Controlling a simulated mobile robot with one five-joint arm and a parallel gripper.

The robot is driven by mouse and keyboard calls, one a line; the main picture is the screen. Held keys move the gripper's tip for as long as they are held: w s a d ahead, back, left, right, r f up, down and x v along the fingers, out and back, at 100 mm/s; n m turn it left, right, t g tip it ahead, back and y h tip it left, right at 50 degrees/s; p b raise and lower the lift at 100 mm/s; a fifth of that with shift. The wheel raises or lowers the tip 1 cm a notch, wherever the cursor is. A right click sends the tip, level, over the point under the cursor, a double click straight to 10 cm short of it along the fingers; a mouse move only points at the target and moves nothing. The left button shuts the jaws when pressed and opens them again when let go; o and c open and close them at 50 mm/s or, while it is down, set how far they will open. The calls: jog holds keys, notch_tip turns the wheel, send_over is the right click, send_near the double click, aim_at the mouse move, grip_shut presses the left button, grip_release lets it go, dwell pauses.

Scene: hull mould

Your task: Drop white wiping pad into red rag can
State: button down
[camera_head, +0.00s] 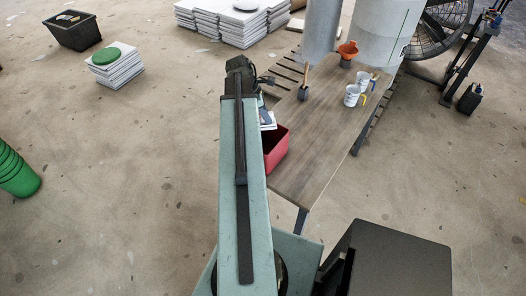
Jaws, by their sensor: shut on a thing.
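My arm reaches away from me up the middle of the view, and its far end bends down on the right side. My gripper (266,116) hangs there, mostly hidden behind the arm. It is shut on the white wiping pad (268,125), of which a small white part shows just right of the arm. The red rag can (276,148) is an open red box at the left edge of the wooden table. Its left part is hidden by my arm. The pad appears at the can's far rim in the picture; I cannot tell its height above it.
The wooden table (321,135) holds white mugs (352,95), an orange funnel (347,51) and a brush in a dark holder (304,92). Large grey cylinders (383,30) stand behind. Green buckets (14,172) are at left. The floor at left is mostly clear.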

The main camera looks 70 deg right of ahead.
jog(key=c, duration=1.3)
grip_release()
jog(key=shift+o, duration=0.2)
jog(key=p+v, duration=0.7)
jog(key=v, duration=0.1)
jog(key=shift+f, duration=0.1)
